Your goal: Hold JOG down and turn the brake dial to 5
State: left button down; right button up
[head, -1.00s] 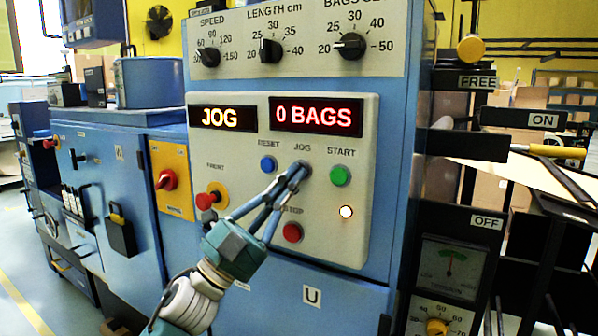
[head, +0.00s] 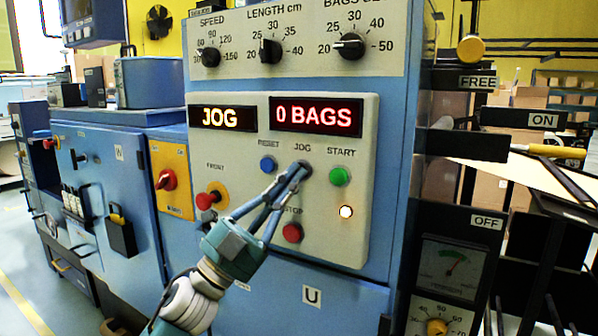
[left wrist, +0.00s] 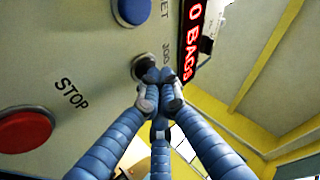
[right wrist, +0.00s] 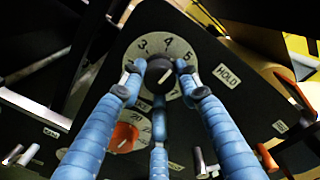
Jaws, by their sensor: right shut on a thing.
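The JOG button (left wrist: 140,66) is a dark round button on the grey panel, partly covered by my left gripper (left wrist: 160,78). In the head view my left gripper (head: 298,174) has its fingers drawn together, tips on the button under the JOG label. How deep the button sits cannot be told. The brake dial is a black knob (right wrist: 160,74) on a pale round scale (right wrist: 170,48) showing 3, 4 and 5. My right gripper (right wrist: 157,76) is shut on the knob from both sides. The white mark points up and right, roughly toward 5. The right gripper does not show in the head view.
The displays read JOG (head: 222,117) and 0 BAGS (head: 316,116). The RESET (head: 268,164), START (head: 340,177) and STOP (head: 292,233) buttons lie close around the left gripper. An orange knob (right wrist: 124,138) sits below the brake dial. A tension meter (head: 449,268) is at right.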

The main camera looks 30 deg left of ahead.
jog(key=m, duration=0.3)
jog(key=shift+m, duration=0.3)
jog(key=o, duration=0.8)
jog(key=shift+c, duration=0.2)
jog(key=s, duration=0.7)
pick_arm(q)
jog(key=shift+s, duration=0.75)
